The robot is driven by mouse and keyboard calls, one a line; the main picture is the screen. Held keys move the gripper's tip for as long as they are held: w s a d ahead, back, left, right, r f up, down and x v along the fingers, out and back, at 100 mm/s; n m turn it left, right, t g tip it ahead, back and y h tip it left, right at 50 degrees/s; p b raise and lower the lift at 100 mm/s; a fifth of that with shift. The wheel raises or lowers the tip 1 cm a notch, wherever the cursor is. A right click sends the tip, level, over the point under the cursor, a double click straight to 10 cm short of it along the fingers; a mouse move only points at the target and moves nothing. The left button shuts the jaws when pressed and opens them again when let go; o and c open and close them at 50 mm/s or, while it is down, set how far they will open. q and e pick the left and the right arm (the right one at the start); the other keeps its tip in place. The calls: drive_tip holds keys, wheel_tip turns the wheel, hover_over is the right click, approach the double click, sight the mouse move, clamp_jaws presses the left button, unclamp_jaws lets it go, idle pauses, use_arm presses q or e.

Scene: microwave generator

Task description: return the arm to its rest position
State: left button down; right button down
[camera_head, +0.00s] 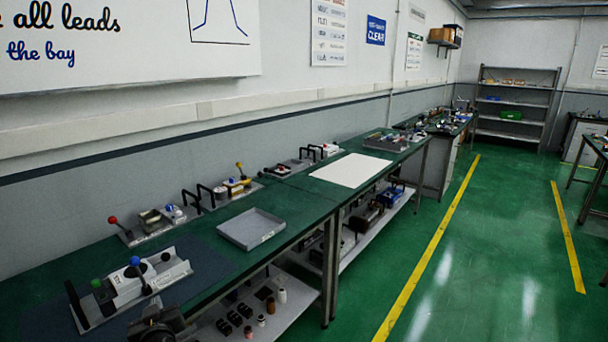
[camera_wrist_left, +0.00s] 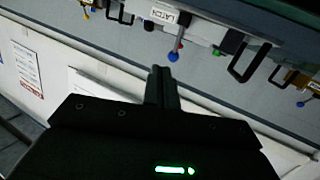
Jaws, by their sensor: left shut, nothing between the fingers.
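My left gripper (camera_wrist_left: 162,82) is in the middle of the left wrist view, its two dark fingers together with nothing between them. In the head view, a dark part of my left arm shows at the bottom edge, beside the front edge of the green bench (camera_head: 300,196). The fingers are apart from the bench and its devices. In the wrist view, a white device with a latch label (camera_wrist_left: 163,15) and a blue-knobbed lever (camera_wrist_left: 173,57) appear upside down beyond the fingers. My right gripper is not in view.
On the near bench are a grey fixture (camera_head: 130,285) with knobs, a grey tray (camera_head: 251,229) and several small devices along the wall. A white sheet (camera_head: 352,170) lies further along. A lower shelf holds small parts. The green floor between the yellow lines is clear.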

use_arm(q)
drive_tip(key=s+d+f+m+g+h, duration=0.2)
drive_tip(key=s+d+f+m+h, duration=0.1)
drive_tip(key=s+d+f+h, duration=0.25)
drive_tip(key=s+d+f+m+g+h, duration=0.1)
drive_tip(key=s+d+f+m+h, duration=0.2)
drive_tip(key=s+f, duration=0.4)
drive_tip(key=s+d+f+m+g, duration=0.2)
drive_tip(key=s+d+g, duration=0.1)
drive_tip(key=s, duration=0.8)
drive_tip(key=s+d+f+m+g, duration=0.1)
drive_tip(key=s+d+m+g, duration=0.2)
drive_tip(key=s, duration=0.7)
wheel_tip(320, 180, down, 29)
drive_tip(key=s+n+g, duration=0.1)
drive_tip(key=s+g, duration=0.1)
drive_tip(key=s+a+f+g+b, duration=0.1)
drive_tip(key=s+a+f, duration=0.1)
drive_tip(key=s+f, duration=1.2)
drive_tip(key=shift+s+a, duration=0.25)
drive_tip(key=shift+s, duration=0.75)
